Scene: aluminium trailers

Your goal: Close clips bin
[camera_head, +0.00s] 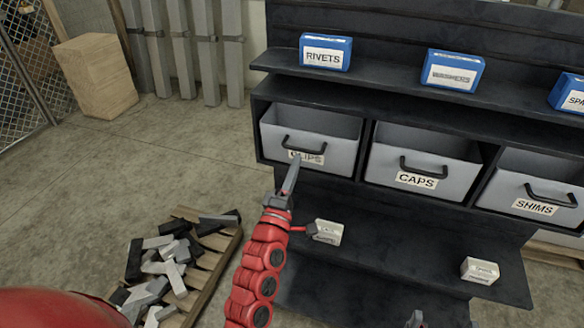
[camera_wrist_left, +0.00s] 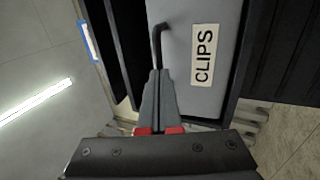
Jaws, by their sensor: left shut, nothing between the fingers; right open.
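The grey clips bin (camera_head: 312,132) sits at the left end of the shelf's bin row, pulled out so that its open top shows. It has a black handle (camera_head: 304,146) and a CLIPS label, which my gripper partly covers in the head view. My left gripper (camera_head: 293,165) is shut and empty, its tips in front of the bin's face. In the left wrist view the shut fingers (camera_wrist_left: 158,75) point at the handle (camera_wrist_left: 157,45), beside the CLIPS label (camera_wrist_left: 204,55). I cannot tell whether they touch it. My right gripper (camera_head: 416,318) barely shows at the bottom edge and is open.
The caps bin (camera_head: 425,160) and shims bin (camera_head: 540,185) stand to the right, their open tops also showing. Blue boxes, such as the rivets box (camera_head: 325,52), stand above. Small white boxes (camera_head: 327,232) are on the lower shelf. A pallet (camera_head: 215,262) with metal pieces lies left.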

